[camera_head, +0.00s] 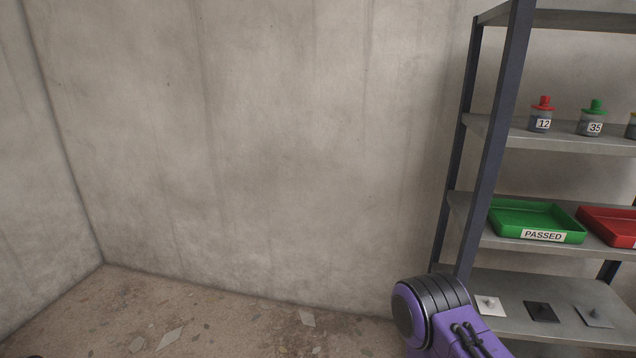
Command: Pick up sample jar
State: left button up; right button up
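Sample jars stand upright on an upper shelf of the rack at the right of the head view. One jar (541,116) has a red lid and a label reading 12. To its right, another jar (592,119) has a green lid and a label reading 35. A third jar (631,127) is cut off by the right picture edge, so its label is hidden. Neither of my grippers shows. Only a purple and black part of my arm is in view at the bottom, in front of the rack, well below the jars.
The metal rack (494,130) has a dark upright at its left. On the shelf below the jars sit a green tray (541,236) marked PASSED and a red tray (612,241). Small flat plates (541,312) lie on the lowest visible shelf. The floor (230,320) at left holds only flat debris.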

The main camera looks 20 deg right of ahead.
aim_at(590, 125)
jog(key=z, duration=1.05)
jog(key=i, duration=0.9)
jog(key=z, duration=0.95)
